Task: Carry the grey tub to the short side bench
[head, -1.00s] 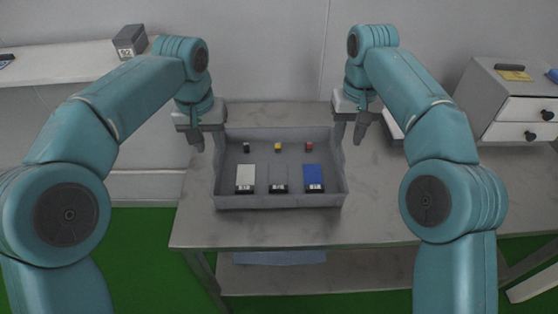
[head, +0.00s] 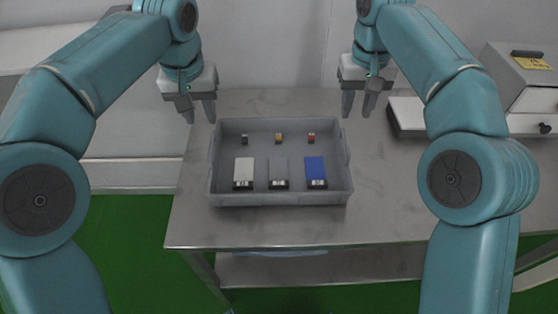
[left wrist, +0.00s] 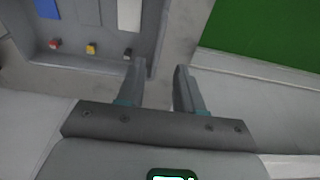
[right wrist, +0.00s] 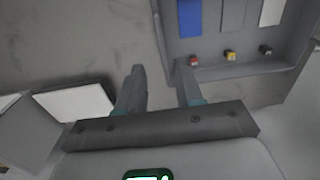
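The grey tub (head: 282,200) sits level on the steel-topped bench (head: 400,225), close to its left end. It holds three flat blocks, white, grey and blue, and three small pieces, dark, yellow and red. I cannot tell which surface is the short side bench.
A white shelf or bench (head: 20,50) is at the far left, partly behind my arm. Green floor (head: 110,240) lies left.

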